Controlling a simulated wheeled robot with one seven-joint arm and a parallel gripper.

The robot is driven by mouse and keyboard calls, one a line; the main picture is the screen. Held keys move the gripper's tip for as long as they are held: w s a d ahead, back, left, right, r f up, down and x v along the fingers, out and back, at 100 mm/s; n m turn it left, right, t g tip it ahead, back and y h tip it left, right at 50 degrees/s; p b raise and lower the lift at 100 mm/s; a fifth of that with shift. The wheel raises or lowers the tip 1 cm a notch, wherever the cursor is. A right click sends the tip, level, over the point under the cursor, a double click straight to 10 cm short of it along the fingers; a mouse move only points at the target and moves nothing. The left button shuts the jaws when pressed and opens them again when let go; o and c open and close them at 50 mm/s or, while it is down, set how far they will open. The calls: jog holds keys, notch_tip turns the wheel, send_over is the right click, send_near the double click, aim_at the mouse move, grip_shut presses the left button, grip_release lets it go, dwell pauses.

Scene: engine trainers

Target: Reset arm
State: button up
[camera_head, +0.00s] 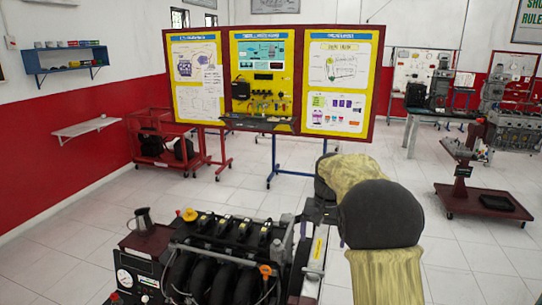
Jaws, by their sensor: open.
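My arm shows right of centre in the head view, with pale yellow links and a large dark round joint. It rises from the bottom edge, bends at that joint and folds back up and to the left, beside and partly in front of the engine trainer (215,245). I cannot make out my gripper's fingers; the end of the arm is hidden or out of view. I see nothing held.
The engine trainer, with a gauge panel (137,282) and a metal jug (143,219), fills the lower left. A three-panel display board (262,80) and a red cart (150,150) stand behind. Another engine stand (486,200) is at right. Open tiled floor lies between.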

jog(key=s+f+n+t, duration=0.1)
jog(key=s+f, duration=0.3)
jog(key=s, duration=0.9)
jog(key=s+f+n+t, duration=0.1)
jog(key=s+f, duration=0.3)
jog(key=s, duration=0.8)
jog(key=shift+s+a+f+n, duration=0.25)
jog(key=shift+s+a+n, duration=0.15)
jog(key=shift+n, duration=0.3)
